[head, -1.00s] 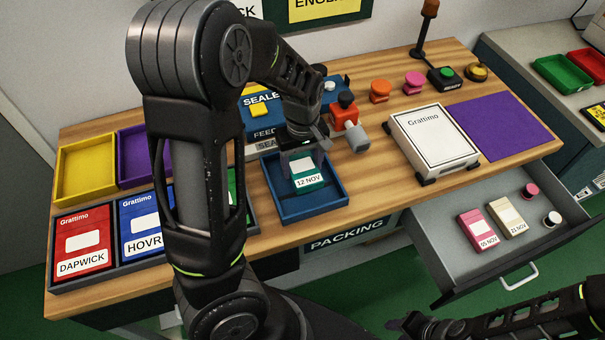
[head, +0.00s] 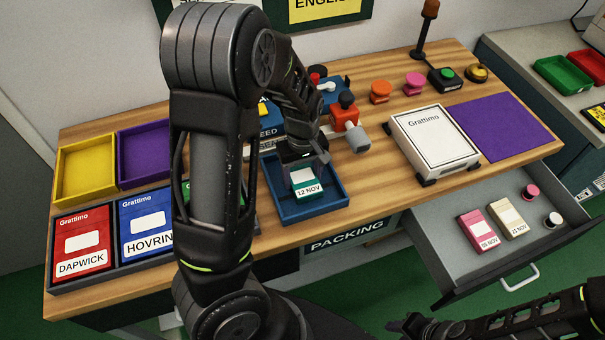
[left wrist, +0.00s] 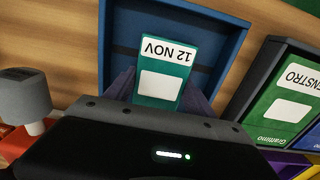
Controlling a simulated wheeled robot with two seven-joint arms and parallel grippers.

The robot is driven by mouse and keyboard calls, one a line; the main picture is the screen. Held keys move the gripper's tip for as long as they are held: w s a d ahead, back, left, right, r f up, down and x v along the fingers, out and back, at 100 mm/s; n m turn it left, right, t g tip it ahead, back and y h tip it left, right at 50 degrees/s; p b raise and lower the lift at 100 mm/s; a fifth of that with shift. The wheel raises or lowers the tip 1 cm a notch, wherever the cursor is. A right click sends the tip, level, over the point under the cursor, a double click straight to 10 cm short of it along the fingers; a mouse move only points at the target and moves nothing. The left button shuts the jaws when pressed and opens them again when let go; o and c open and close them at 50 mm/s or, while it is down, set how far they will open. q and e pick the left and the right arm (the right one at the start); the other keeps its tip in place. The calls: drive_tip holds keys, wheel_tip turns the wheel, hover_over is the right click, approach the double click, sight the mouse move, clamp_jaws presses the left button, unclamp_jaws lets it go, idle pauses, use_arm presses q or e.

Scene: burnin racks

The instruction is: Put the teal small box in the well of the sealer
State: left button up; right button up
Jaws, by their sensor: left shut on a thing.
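The teal small box (head: 307,186), labelled 12 NOV, is between the fingers of my left gripper (head: 304,170), at the blue tray (head: 286,211). It also shows in the left wrist view (left wrist: 166,55), over the tray's inside. I cannot tell whether it touches the tray floor. My left gripper is shut on it. The blue sealer (head: 334,95) stands behind the tray, largely hidden by my left arm; its well is not clear to see. Part of my right arm is at the lower right, and its fingers are not clear.
A white Grattimo box (head: 433,140) and purple mat (head: 497,127) lie further right. An open drawer (head: 447,262) juts from the front. Red and blue boxes stand at left.

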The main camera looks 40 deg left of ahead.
sight(302, 176)
use_arm(q)
drive_tip(key=o, duration=1.5)
drive_tip(key=shift+c, duration=0.2)
wheel_tip(302, 176, up, 12)
drive_tip(key=shift+p, duration=0.4)
drive_tip(key=shift+r, duration=0.1)
